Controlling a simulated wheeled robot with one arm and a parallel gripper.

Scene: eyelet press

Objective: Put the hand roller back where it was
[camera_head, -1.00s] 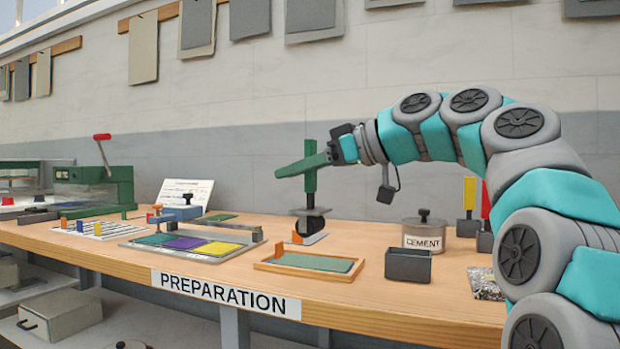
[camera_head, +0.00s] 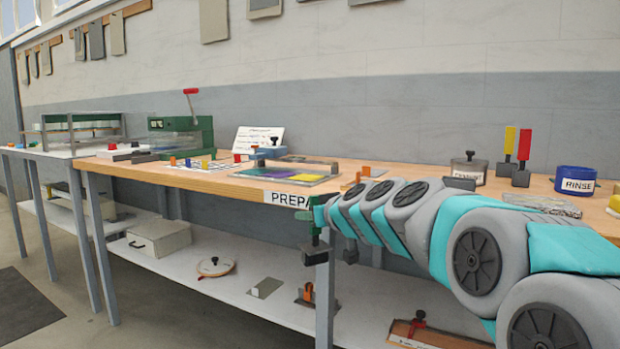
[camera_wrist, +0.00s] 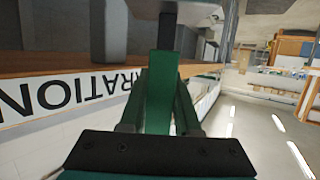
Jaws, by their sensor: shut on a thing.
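The hand roller (camera_head: 316,250), with a dark roller and a green upright handle, hangs from my gripper (camera_head: 311,214) in the head view. My gripper is shut on its handle. The roller is in front of the bench's front edge, lower than the tabletop and above the lower shelf (camera_head: 245,295), with its dark end downward. In the wrist view my green fingers (camera_wrist: 165,95) close on the handle, and part of the roller (camera_wrist: 190,12) shows at the top edge. An orange-marked stand (camera_head: 307,294) sits on the lower shelf below the roller. Whether they line up in depth is unclear.
A table leg (camera_head: 325,300) stands close to the roller. The PREPARATION bench (camera_head: 235,188) is above.

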